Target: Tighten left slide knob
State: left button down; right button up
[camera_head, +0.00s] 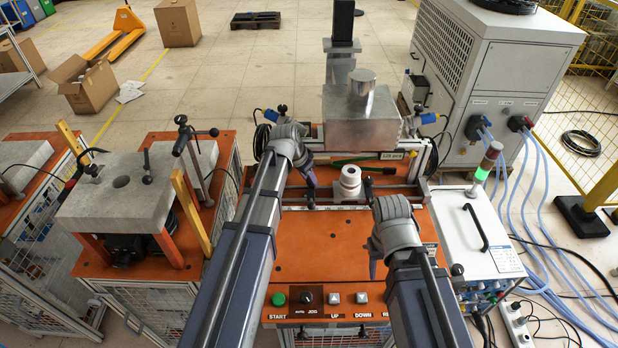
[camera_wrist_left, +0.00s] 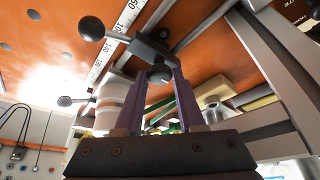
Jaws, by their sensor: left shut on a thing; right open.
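In the left wrist view, the left slide knob (camera_wrist_left: 162,76) is a small dark knob under a dark clamp block (camera_wrist_left: 151,50) on the ruled slide rail (camera_wrist_left: 117,35). The purple fingers of my left gripper (camera_wrist_left: 158,82) are shut on it and hide part of it. In the head view, my left gripper (camera_head: 311,187) is at the left part of the rail on the orange machine table (camera_head: 310,245), left of the white cylinder (camera_head: 350,181). The knob is too small to make out there. My right gripper (camera_head: 373,262) is open and empty above the table's right side.
A metal block housing (camera_head: 361,116) stands behind the white cylinder. A white control box (camera_head: 478,235) stands at right. The table's middle is clear.

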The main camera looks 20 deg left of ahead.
pick_arm(q)
jog(key=c, duration=0.5)
grip_release()
jog(key=shift+r, duration=0.1)
jog(key=p+v, duration=0.7)
jog(key=shift+s+a+r, duration=0.1)
jog(key=shift+s+r, duration=0.05)
jog(key=shift+r, duration=0.1)
pick_arm(e)
notch_tip(320, 180, up, 7)
